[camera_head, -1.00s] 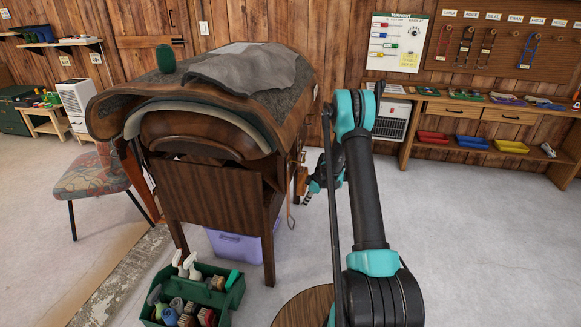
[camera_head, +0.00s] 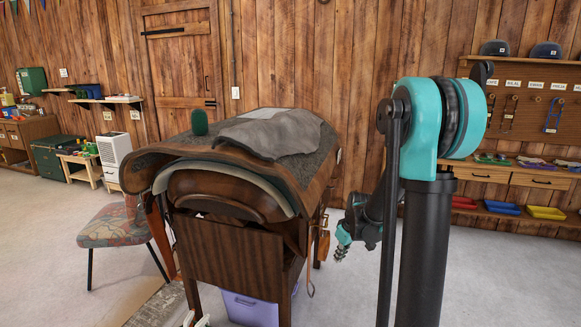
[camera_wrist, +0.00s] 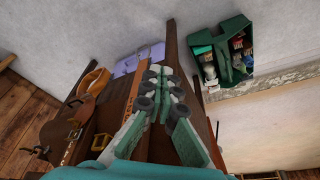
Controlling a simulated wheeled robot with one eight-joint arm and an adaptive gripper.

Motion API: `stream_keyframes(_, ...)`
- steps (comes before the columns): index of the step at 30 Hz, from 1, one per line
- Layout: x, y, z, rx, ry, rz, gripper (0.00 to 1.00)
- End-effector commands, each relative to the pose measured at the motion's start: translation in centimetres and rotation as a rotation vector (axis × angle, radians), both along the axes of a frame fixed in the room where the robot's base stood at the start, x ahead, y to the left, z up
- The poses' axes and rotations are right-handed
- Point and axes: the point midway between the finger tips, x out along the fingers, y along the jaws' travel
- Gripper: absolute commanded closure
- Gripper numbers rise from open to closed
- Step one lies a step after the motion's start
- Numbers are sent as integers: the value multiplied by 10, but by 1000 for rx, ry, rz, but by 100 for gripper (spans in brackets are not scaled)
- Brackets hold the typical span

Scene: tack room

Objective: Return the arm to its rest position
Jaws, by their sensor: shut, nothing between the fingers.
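My arm (camera_head: 425,230) stands upright right of the saddle stand, with its teal elbow high in the head view. My gripper (camera_head: 341,252) hangs low on the far side of the arm, just right of the stand, small in that view. In the wrist view, the fingers of my gripper (camera_wrist: 162,88) are together with nothing held between them. The dark wooden saddle stand (camera_head: 225,248) carries a brown saddle with a grey cloth (camera_head: 268,137) on top. In the wrist view the stand's wood lies behind the fingers; whether they touch it I cannot tell.
A lilac bin (camera_head: 250,308) sits under the stand. A green tote (camera_wrist: 222,52) with bottles and brushes is on the floor. A patterned chair (camera_head: 112,226) stands left. A wooden bench (camera_head: 500,178) with coloured trays lines the right wall. Floor between stand and bench looks clear.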

Motion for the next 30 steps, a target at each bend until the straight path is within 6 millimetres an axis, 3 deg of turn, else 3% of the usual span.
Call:
stream_keyframes(1, -19, -1, 8, -3, -2, -35, 100)
stream_keyframes(9, -104, -6, 29, -1, -23, -246, 100)
stream_keyframes(18, -193, -14, 24, 12, -58, -464, 100)
stream_keyframes(24, -226, -18, 15, 22, -75, -551, 100)
stream_keyframes(30, -232, -19, 13, 25, -80, -572, 100)
